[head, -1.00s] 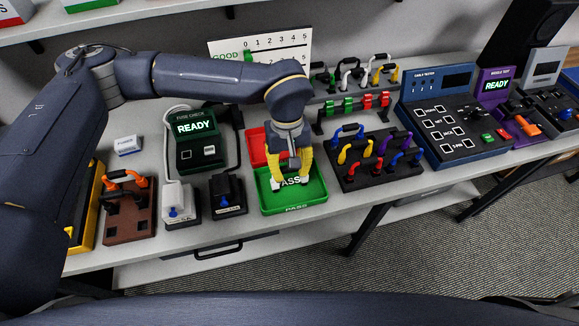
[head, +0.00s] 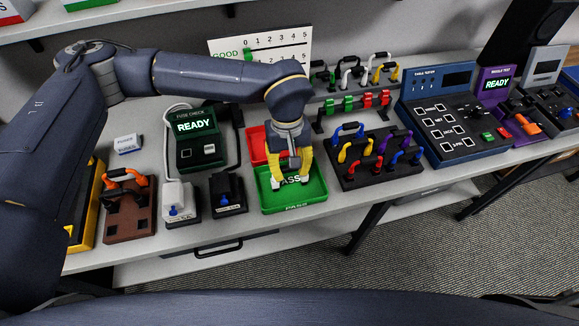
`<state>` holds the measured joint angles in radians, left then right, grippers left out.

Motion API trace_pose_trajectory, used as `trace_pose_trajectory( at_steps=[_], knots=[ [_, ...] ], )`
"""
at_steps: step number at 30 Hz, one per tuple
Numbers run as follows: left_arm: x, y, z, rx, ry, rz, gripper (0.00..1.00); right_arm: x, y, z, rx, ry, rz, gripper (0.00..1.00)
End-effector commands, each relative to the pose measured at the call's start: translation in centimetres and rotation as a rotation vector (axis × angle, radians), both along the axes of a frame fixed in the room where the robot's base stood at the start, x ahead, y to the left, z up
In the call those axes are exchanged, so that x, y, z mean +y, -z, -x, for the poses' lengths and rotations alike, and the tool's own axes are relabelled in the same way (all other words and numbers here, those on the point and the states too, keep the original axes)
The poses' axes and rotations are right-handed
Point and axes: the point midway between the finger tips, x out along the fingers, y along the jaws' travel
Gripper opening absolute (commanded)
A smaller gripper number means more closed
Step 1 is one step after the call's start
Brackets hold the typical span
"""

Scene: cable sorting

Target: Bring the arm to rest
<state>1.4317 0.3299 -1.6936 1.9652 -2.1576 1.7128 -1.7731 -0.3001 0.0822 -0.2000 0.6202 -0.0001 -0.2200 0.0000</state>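My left arm reaches in from the left across the bench. My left gripper (head: 291,182), with yellow fingers and pale tips, points down over the green PASS tray (head: 317,196). My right gripper is not in view.
A red tray (head: 257,144) is partly hidden behind the gripper. A black board of coloured cables (head: 376,160) stands close on the right. The fuse checker (head: 196,138) reads READY on the left.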

Motion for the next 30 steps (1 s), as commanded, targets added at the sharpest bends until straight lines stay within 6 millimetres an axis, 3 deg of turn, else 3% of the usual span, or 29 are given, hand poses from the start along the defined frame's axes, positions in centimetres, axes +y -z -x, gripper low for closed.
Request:
trace_pose_trajectory(
  at_steps=[1, 5, 11, 18, 30],
  knots=[
    [-0.01, -0.02, -0.01, 0.0, 0.0, 0.0, 0.45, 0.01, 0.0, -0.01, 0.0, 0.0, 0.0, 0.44],
    [-0.01, -0.02, -0.01, 0.0, 0.0, 0.0, 0.6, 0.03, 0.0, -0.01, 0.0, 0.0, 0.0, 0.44],
    [-0.01, -0.01, 0.0, 0.0, 0.0, 0.0, 0.62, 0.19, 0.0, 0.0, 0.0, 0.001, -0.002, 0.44],
    [-0.01, 0.0, 0.0, 0.0, 0.0, 0.0, 0.91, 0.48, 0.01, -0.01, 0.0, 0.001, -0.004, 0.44],
    [0.0, -0.3, -0.02, 0.0, 0.0, 0.0, 0.91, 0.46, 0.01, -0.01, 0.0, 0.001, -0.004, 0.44]
  ],
)
